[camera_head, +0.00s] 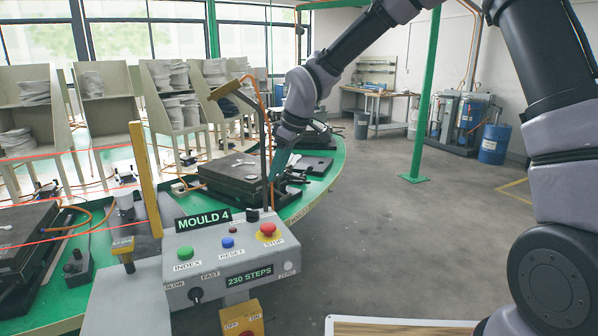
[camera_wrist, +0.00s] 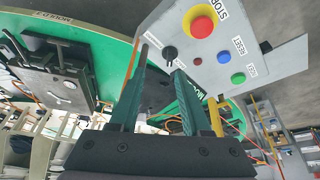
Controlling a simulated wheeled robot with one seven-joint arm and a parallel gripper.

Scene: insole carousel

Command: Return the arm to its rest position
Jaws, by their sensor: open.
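My arm reaches from the upper right of the head view down to my gripper (camera_head: 280,165), which has teal fingers and hangs behind the control box (camera_head: 225,262), near its STOP button. In the wrist view my gripper (camera_wrist: 162,62) has its two fingers apart with nothing held. The black knob (camera_wrist: 170,53) on the box shows near the fingertips; whether they touch it I cannot tell. The red STOP button (camera_wrist: 201,26) is just beyond. The box displays read MOULD 4 and 230 STEPS.
The green carousel table (camera_head: 322,182) carries dark moulds (camera_head: 232,176). A yellow post (camera_head: 145,180) and a thin lamp post stand near the box. Racks with stacked insoles line the back. A green column (camera_head: 423,100) and blue barrel (camera_head: 494,144) stand right. Floor between is clear.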

